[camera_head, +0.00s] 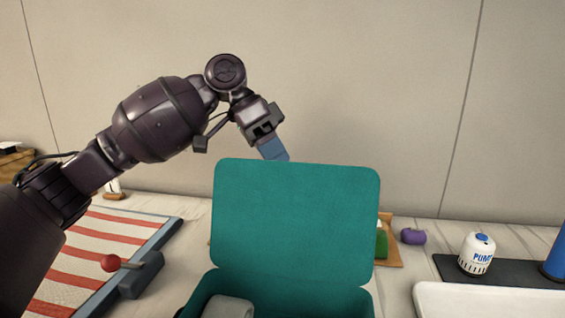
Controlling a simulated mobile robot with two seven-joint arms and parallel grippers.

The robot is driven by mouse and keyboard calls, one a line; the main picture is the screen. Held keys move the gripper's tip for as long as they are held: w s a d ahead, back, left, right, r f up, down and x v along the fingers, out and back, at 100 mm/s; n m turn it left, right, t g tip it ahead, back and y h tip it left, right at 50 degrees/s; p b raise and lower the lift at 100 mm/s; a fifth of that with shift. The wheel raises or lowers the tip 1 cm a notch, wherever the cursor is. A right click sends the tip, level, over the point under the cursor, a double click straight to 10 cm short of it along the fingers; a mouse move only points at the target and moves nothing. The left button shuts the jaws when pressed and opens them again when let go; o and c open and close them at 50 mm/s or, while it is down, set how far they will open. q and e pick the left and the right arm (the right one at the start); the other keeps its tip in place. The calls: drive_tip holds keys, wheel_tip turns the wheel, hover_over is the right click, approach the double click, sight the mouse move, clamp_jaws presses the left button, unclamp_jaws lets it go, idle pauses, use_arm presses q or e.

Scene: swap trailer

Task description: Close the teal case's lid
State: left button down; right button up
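The teal case (197,307) is at the bottom centre, cut off by the lower edge of the picture. Its lid (295,220) stands upright, open, with its inner face towards me. A grey item (229,307) lies inside the case. My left gripper (273,150) is above the lid's top edge, left of its middle, with bluish fingers pointing down. The fingertips appear close to or behind the lid's top edge; I cannot tell whether they touch it. The gap between the fingers is not clear. My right gripper is not in view.
A red-and-white striped mat (80,255) and a lever with a red knob (111,263) are at left. Right of the case are a purple item (413,237), a white pump canister (477,253) on a dark mat, a blue cylinder (556,258) and a white tray (490,300).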

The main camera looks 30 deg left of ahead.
use_arm(q)
drive_tip(key=shift+s+d+r, duration=0.3)
drive_tip(key=shift+s+d, duration=0.4)
drive_tip(key=shift+s, duration=0.05)
